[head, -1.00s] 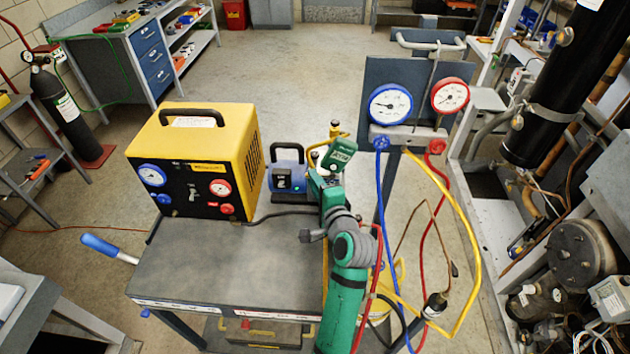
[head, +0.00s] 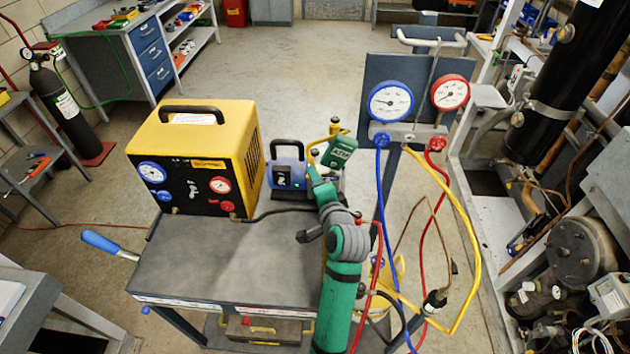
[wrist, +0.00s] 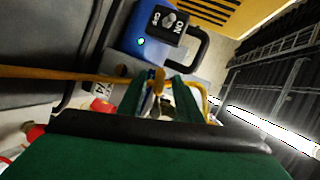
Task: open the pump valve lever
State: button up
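The blue vacuum pump (head: 285,178) with a black handle stands at the back of the cart. The wrist view shows its blue body (wrist: 150,42) and black ON/OFF switch plate. A yellow lever (wrist: 157,80) shows in the wrist view beyond the pump's near side, between my fingertips. I take it for the valve lever. My gripper (wrist: 156,92) has its two green fingers apart, one on each side of the lever, with gaps visible; contact cannot be told. In the head view my gripper (head: 316,178) is beside the pump's right side, and the lever is not clear there.
A yellow recovery machine (head: 195,150) stands left of the pump. A green digital gauge (head: 340,151) sits close behind my gripper. Blue, red and yellow hoses (head: 470,240) hang from the gauge manifold (head: 408,133) at right. The cart top (head: 220,265) is clear in front.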

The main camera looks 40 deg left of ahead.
jog(key=v, duration=1)
jog(key=shift+s+d+r, duration=0.2)
jog(key=shift+d, duration=0.1)
